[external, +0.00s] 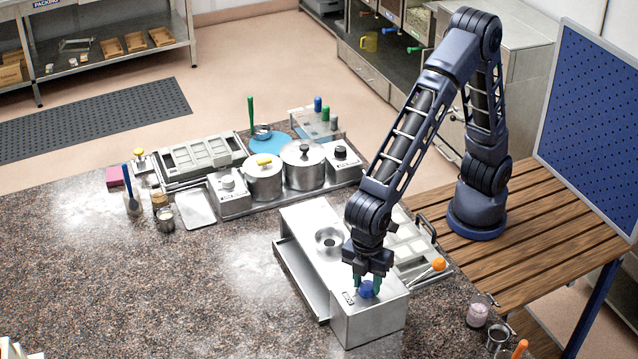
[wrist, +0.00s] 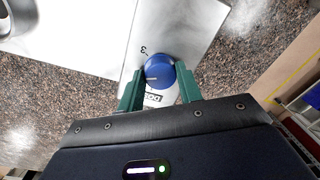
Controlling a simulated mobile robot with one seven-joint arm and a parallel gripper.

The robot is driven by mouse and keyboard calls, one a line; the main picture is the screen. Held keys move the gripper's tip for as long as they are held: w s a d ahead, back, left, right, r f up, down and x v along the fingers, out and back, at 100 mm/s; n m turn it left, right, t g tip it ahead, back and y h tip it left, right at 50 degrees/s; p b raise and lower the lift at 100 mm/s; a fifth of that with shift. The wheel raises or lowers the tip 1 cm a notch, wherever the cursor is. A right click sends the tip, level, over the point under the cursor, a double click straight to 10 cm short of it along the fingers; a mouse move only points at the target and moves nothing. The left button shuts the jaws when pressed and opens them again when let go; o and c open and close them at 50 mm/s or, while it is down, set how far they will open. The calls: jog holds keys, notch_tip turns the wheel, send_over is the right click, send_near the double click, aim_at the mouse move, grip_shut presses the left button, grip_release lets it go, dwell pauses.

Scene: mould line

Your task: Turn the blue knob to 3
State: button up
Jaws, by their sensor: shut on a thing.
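The blue knob (wrist: 160,70) is on top of a silver metal box (wrist: 205,22) and also shows in the external view (external: 366,289) near the box's front end. My gripper (wrist: 163,82) points down at the knob, with one green finger on each side, and is shut on it. A light pointer line on the knob faces down and slightly left in the wrist view. A printed "3" shows on the box above and left of the knob, away from the pointer. Another dark label lies below the knob, partly hidden between the fingers.
The metal box has a round funnel opening (external: 331,241) behind the knob. An orange-ended handle (external: 438,264) is close on the right. Pots (external: 303,170) and a second row of equipment stand farther back.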

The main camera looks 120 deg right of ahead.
aim_at(367, 283)
jog(key=m, duration=0.4)
jog(key=shift+m, duration=0.3)
jog(key=m, duration=0.4)
jog(key=shift+m+t, duration=0.3)
jog(key=shift+m, duration=0.1)
jog(key=o, duration=1)
notch_tip(367, 283, up, 11)
jog(key=shift+d, duration=0.25)
jog(key=shift+s+f, duration=0.1)
